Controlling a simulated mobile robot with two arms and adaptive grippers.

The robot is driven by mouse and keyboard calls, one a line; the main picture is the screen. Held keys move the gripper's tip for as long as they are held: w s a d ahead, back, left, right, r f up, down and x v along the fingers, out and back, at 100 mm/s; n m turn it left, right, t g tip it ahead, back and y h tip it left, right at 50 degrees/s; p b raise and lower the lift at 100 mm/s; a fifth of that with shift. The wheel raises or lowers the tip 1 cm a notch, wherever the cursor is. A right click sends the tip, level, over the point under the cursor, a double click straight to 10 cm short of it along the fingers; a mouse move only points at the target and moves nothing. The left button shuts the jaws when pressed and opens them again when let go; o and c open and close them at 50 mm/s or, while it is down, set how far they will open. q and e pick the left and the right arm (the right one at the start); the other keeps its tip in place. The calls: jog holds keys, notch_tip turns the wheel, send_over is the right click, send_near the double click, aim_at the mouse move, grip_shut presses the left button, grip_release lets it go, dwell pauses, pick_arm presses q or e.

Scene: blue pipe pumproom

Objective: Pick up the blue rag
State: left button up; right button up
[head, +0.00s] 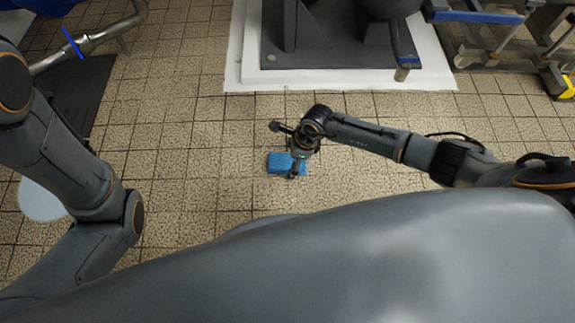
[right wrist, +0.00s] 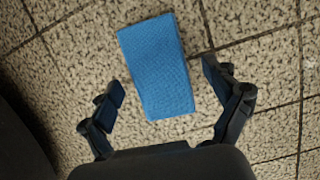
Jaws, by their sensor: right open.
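The blue rag (head: 280,163) is a folded rectangle lying flat on the tiled floor, in the middle of the head view. My right gripper (head: 294,168) is over the rag's right part and hides some of it. In the right wrist view the whole rag (right wrist: 157,65) shows ahead of the right gripper (right wrist: 163,88). The two fingers are spread wide, one on each side of the rag's near end, with nothing between them touching it that I can see. My left arm comes in at the left, but its gripper is out of view.
A white plinth (head: 340,80) with a grey machine base (head: 325,40) stands beyond the rag. A metal frame with a blue bar (head: 478,17) is at the back right. A dark mat (head: 75,95) and a pipe (head: 100,38) are at the left. The floor around the rag is clear.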

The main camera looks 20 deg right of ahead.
jog(key=shift+f, duration=0.35)
jog(key=shift+a, duration=0.1)
jog(key=c, duration=1.2)
jog(key=shift+r, duration=0.1)
jog(key=shift+c, duration=0.2)
